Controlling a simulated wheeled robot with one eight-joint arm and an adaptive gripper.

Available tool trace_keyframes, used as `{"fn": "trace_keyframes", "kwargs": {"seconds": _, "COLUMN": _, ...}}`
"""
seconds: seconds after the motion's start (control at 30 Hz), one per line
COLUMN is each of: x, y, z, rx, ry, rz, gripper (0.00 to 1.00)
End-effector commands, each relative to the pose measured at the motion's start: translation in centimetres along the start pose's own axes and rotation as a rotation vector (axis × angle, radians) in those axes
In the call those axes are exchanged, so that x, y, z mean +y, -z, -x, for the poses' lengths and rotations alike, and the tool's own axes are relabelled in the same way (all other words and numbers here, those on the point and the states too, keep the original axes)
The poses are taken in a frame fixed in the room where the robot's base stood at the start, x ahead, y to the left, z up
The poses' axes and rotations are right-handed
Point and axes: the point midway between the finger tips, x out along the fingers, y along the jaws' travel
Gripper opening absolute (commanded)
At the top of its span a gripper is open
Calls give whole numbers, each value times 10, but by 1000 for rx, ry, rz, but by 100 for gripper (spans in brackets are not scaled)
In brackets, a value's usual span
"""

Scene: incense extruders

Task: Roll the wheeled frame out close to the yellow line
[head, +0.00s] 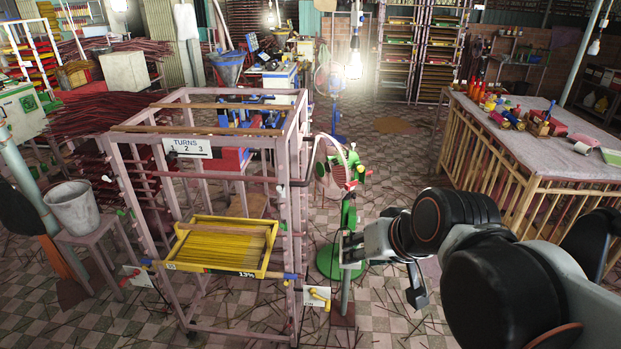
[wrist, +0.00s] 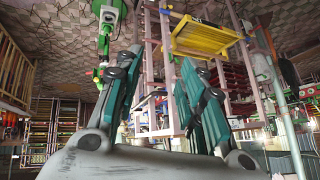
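The wheeled frame (head: 296,190) is a tall pinkish rack left of centre in the head view, upright on the tiled floor. It carries a yellow tray (head: 262,268) of thin sticks marked "13%" and a "TURNS 1 2 3" sign. My gripper (head: 352,250) is right of the frame's near right post, apart from it in the picture. In the wrist view, where the scene looks upside down, the fingers (wrist: 160,62) are spread with nothing held between them. Posts of the frame (wrist: 166,45) show beyond them. I cannot make out a yellow line on the floor.
A green-based machine (head: 348,215) stands just right of the frame. A grey bucket (head: 73,207) on a stool is to its left. A slatted table (head: 570,150) with coloured items stands at right. Thin sticks litter the floor; the central aisle is fairly open.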

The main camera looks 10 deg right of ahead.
Motion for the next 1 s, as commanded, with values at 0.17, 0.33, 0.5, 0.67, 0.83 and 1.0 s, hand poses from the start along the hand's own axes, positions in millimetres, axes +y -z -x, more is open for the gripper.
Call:
{"fn": "trace_keyframes", "kwargs": {"seconds": 0.17, "x": -15, "y": 45, "z": -35, "rx": 32, "ry": 112, "rz": -125, "gripper": 36}}
{"fn": "trace_keyframes", "kwargs": {"seconds": 0.33, "x": -25, "y": 85, "z": -70, "rx": 65, "ry": 218, "rz": -244, "gripper": 36}}
{"fn": "trace_keyframes", "kwargs": {"seconds": 0.5, "x": -27, "y": 123, "z": -107, "rx": 100, "ry": 323, "rz": -364, "gripper": 36}}
{"fn": "trace_keyframes", "kwargs": {"seconds": 0.67, "x": -22, "y": 156, "z": -144, "rx": 138, "ry": 419, "rz": -477, "gripper": 36}}
{"fn": "trace_keyframes", "kwargs": {"seconds": 0.83, "x": -10, "y": 184, "z": -185, "rx": 181, "ry": 521, "rz": -599, "gripper": 36}}
{"fn": "trace_keyframes", "kwargs": {"seconds": 1.0, "x": 9, "y": 206, "z": -226, "rx": 224, "ry": 622, "rz": -719, "gripper": 36}}
